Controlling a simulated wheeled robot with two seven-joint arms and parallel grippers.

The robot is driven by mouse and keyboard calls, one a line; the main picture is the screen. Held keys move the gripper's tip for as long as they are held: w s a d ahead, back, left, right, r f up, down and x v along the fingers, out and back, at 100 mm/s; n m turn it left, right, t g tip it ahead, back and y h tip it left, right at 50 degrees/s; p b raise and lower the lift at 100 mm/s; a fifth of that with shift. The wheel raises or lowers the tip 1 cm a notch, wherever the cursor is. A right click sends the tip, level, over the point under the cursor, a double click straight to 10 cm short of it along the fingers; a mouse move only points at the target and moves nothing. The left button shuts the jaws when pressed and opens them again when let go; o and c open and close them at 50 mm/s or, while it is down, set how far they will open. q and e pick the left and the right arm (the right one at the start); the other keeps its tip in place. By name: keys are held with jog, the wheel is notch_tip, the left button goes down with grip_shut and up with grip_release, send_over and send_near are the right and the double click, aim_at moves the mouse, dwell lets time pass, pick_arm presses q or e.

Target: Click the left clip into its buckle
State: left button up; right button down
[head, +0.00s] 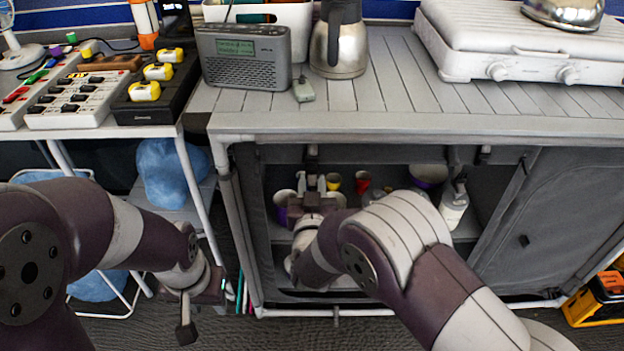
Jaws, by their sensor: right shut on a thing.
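The grey fabric cabinet stands open under the counter. A dark strap piece (312,154) hangs from its top edge at left, and a similar piece (484,155) hangs further right. My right gripper (311,187) reaches into the left of the opening, just below the left strap piece. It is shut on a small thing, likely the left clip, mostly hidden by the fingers. I cannot tell clip from buckle here, nor whether they touch. My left gripper (186,322) hangs low, left of the cabinet and away from the strap pieces, pointing down; its finger gap is not clear.
Cups, a bowl (429,174) and a white bottle (454,204) stand inside the cabinet. The counter above holds a radio (243,56), a kettle (339,45) and a white stove (520,45).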

jog(key=shift+r, duration=0.1)
jog(key=c, duration=1)
grip_release()
jog(key=shift+s, duration=0.1)
jog(key=s+p, duration=0.3)
jog(key=s, duration=0.9)
jog(key=shift+s+p, duration=0.3)
jog(key=shift+s, duration=0.05)
